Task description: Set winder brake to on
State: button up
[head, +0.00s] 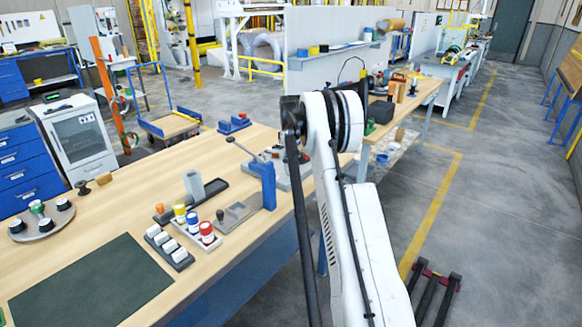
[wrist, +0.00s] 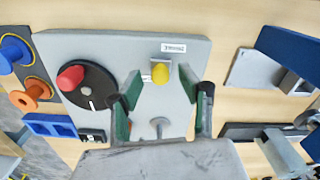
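In the wrist view a grey panel (wrist: 200,42) lies on the wooden table. It carries a yellow knob (wrist: 160,72) under a small white label (wrist: 173,48), whose text I cannot read clearly. To its left is a red knob (wrist: 70,77) on a black dial disc (wrist: 88,98) with a white mark. My gripper (wrist: 157,97) is open over the panel. Its green-padded fingers stand left and right, with the yellow knob in line with the gap between them and nothing held. A grey round-ended part (wrist: 158,127) shows nearer in the gap. In the head view my arm hides the gripper.
Wrist view: orange spool (wrist: 30,97) and blue block (wrist: 50,125) at left; blue-and-grey fixture (wrist: 285,60) at right. Head view: a blue lever press (head: 265,180), coloured spools (head: 192,221) and a dark green mat (head: 90,285) share the table. The aisle floor at right is mostly clear.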

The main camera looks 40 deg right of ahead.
jog(key=shift+f, duration=0.95)
grip_shut()
